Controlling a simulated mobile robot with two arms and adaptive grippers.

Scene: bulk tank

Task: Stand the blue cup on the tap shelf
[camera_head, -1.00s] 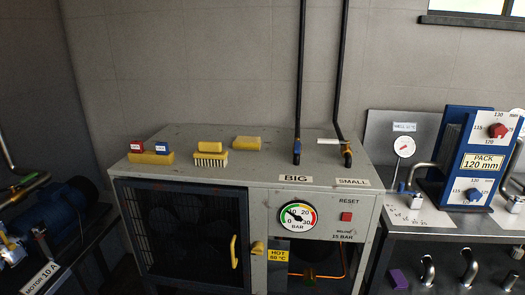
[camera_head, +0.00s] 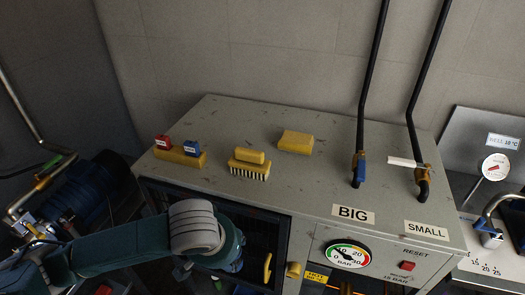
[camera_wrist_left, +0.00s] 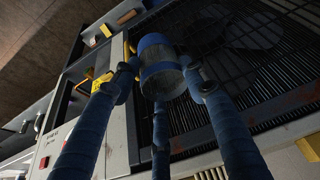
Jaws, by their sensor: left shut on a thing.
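The blue cup (camera_wrist_left: 158,48), with a greyer band around its lower part, shows in the left wrist view. My left gripper (camera_wrist_left: 162,82) is shut on it, with fingers on both sides. In the head view my left arm comes in from the left, and the gripper (camera_head: 228,262) is in front of the cabinet's dark mesh door; the cup is hidden there. I cannot tell which surface is the tap shelf. My right gripper is not in view.
The grey cabinet (camera_head: 235,120) carries a yellow brush (camera_head: 249,163), a yellow block (camera_head: 295,142) and a yellow holder (camera_head: 180,156) with red and blue pieces. Two black pipes with valves rise at its right side. A blue motor (camera_head: 95,190) is at the left.

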